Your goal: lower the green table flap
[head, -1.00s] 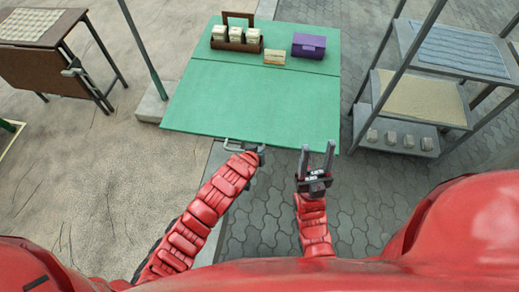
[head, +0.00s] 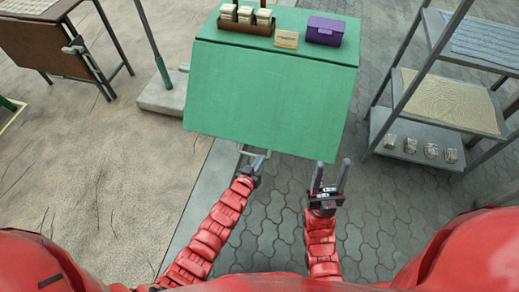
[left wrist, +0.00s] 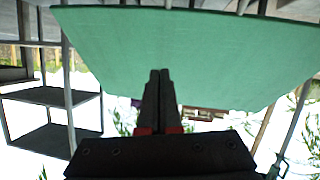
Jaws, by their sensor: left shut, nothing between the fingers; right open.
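The green flap (head: 270,105) is the near part of the green table (head: 340,50). It slopes down toward me from a crease along the table's near edge; its exact angle is hard to tell. My left gripper (head: 254,156) is shut and empty just at the flap's near lower edge; I cannot tell if it touches. In the left wrist view the closed fingers (left wrist: 160,74) overlap a broad green panel, the flap (left wrist: 230,50). My right gripper (head: 331,174) is open and empty, beyond the flap's lower right corner.
On the tabletop are a brown carrier (head: 245,27) with pale blocks, a small card (head: 287,39) and a purple box (head: 325,30). A grey shelf rack (head: 425,125) stands right, a brown folding table (head: 45,45) far left. Paving below the flap is clear.

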